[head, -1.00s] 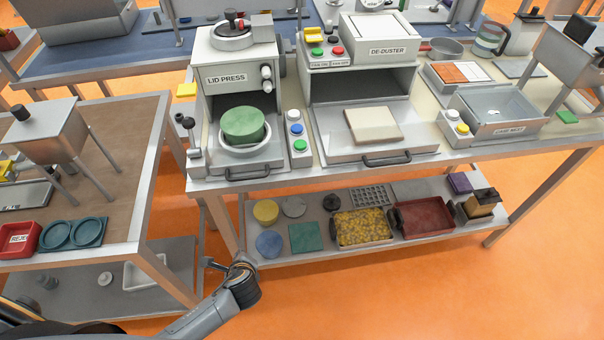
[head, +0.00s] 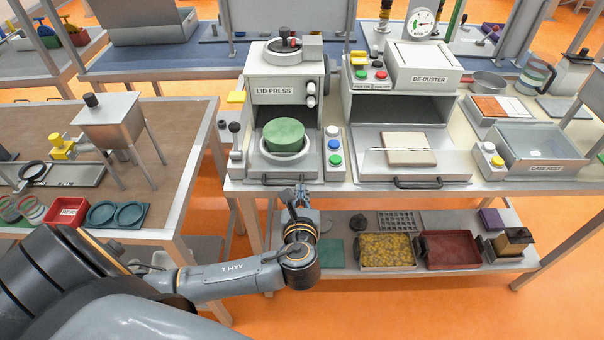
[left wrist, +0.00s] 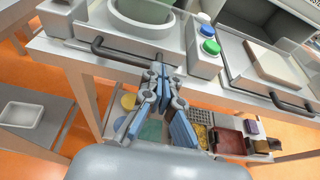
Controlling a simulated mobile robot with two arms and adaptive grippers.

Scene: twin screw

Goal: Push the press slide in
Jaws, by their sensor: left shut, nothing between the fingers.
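The lid press (head: 285,95) stands on the bench with its slide (head: 258,168) drawn out at the front. A round green piece (head: 284,134) sits in a pale ring-shaped holder on the slide. The slide's dark bar handle (left wrist: 120,54) runs along its front edge in the left wrist view. My left gripper (head: 300,192) is in front of the bench's front edge, just below and to the right of the slide handle. In the left wrist view my left gripper (left wrist: 160,72) has its fingers together and empty, apart from the handle. My right gripper is not in view.
The de-duster (head: 422,65) stands to the right with its own tray and handle. A button box (head: 335,150) sits between them. The lower shelf (head: 350,262) holds trays and discs. A brown table (head: 60,125) is at the left.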

